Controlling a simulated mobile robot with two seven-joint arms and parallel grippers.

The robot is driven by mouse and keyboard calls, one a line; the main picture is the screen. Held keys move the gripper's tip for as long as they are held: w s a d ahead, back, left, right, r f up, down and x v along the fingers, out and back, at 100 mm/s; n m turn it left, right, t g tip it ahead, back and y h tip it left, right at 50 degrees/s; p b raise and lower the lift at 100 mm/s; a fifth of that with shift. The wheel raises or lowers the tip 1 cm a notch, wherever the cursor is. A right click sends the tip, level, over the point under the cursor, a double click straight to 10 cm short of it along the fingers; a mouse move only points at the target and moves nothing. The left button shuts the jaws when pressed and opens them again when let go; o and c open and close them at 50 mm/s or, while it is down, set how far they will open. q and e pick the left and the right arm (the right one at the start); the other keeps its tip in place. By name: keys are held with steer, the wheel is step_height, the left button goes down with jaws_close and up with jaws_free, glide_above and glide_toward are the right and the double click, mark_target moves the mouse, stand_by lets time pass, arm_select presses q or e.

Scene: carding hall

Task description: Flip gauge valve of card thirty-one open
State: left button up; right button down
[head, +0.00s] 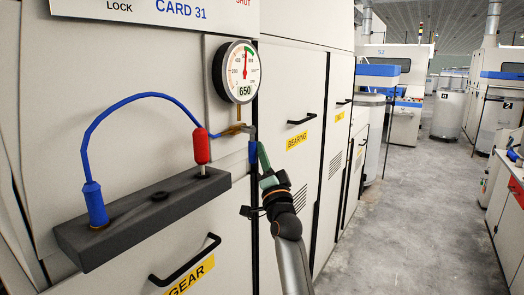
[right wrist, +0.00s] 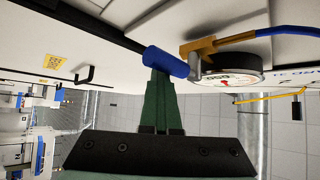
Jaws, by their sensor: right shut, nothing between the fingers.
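The round gauge (head: 238,72) of card 31 reads 650 and hangs on the white cabinet. Below it is a brass valve (head: 234,130), which also shows in the right wrist view (right wrist: 198,46). Its lever has a blue grip (head: 253,152) that points down in the head view; the grip is large in the right wrist view (right wrist: 165,62). My right gripper (head: 262,150) has green fingers, shut and empty, with their tips right beside the blue grip. Whether they touch it I cannot tell. My left gripper is not in view.
A dark shelf (head: 70,237) juts out at left, bearing a blue connector (head: 94,203) and a red handle (head: 201,147). A blue hose (head: 140,96) arcs above it. Black door handles (head: 302,118) stick out further along. The grey aisle floor (head: 400,215) at right is clear.

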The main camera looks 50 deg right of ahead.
steer(key=shift+a+f, duration=0.2)
steer(key=shift+a, duration=0.25)
stand_by(0.5)
